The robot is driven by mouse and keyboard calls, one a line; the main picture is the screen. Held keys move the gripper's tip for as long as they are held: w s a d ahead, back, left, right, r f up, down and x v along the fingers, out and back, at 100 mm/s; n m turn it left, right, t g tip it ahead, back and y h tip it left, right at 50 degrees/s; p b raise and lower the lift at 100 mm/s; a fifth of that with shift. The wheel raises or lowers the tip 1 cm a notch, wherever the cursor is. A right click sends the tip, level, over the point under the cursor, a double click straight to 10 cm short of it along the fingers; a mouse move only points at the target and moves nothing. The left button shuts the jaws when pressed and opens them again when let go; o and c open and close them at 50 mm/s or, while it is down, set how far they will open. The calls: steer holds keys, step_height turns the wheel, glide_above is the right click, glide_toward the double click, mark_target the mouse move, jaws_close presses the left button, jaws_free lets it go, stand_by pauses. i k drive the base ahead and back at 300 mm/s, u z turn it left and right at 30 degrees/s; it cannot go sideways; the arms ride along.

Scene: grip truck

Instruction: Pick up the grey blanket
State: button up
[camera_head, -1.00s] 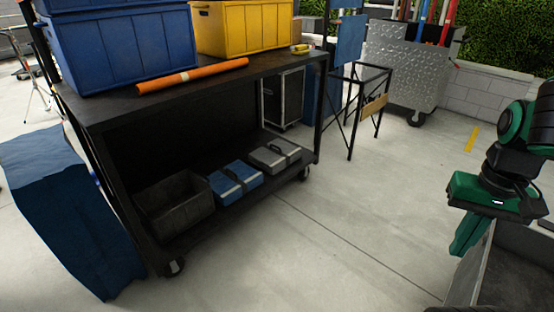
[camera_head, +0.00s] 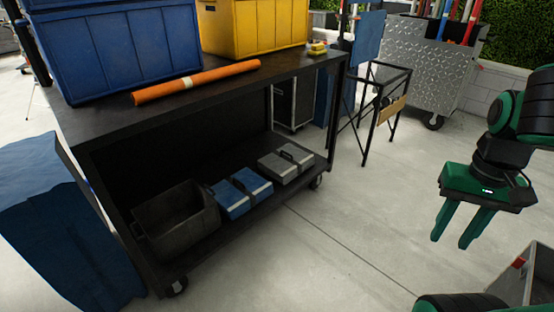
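The grey blanket (camera_head: 272,164) looks like a flat, folded grey bundle with a black strap or handle over it. It lies on the lower shelf of the black cart (camera_head: 203,253), toward the shelf's right end, under the overhanging top. My gripper (camera_head: 450,243) is at the right of the view, pointing down, with its two green fingers apart and nothing between them. It is well to the right of the blanket and outside the cart.
A similar blue bundle (camera_head: 229,201) lies left of the blanket, then a dark bin (camera_head: 180,232). The cart's top holds blue (camera_head: 115,55) and yellow (camera_head: 255,25) crates and an orange roll (camera_head: 195,82). A black frame stand (camera_head: 367,139) is behind right. The floor between is clear.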

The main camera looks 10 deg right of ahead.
mark_target(283, 164)
steer(key=z, duration=0.05)
steer(key=i, duration=1.4)
steer(key=z, duration=0.45)
steer(key=i, duration=1.35)
steer(key=z, duration=0.3)
